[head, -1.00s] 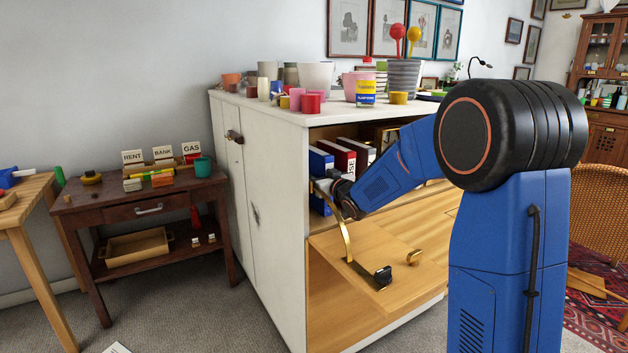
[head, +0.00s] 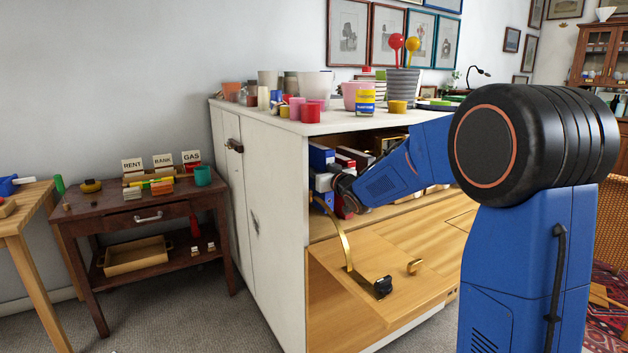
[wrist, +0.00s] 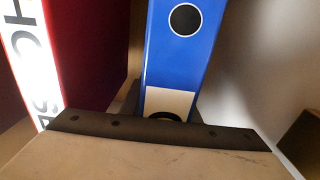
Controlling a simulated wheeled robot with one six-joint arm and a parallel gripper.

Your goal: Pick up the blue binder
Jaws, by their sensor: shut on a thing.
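The blue binder (head: 321,158) stands upright at the left end of the open cabinet compartment, partly hidden by my gripper in the head view. In the wrist view its blue spine (wrist: 180,65), with a dark round hole and a pale label low down, faces the camera. My gripper (wrist: 165,108) is shut on the binder's lower part, with dark fingers beside the spine. In the head view my gripper (head: 329,183) is at the compartment's left front. I cannot tell whether the binder is clear of the shelf.
A red binder with a white lettered spine (wrist: 35,60) stands just left of the blue one in the wrist view. The cabinet wall (wrist: 265,70) is to its right. The lowered wooden flap (head: 385,270) lies below my arm. Cups and pots crowd the cabinet top (head: 285,122).

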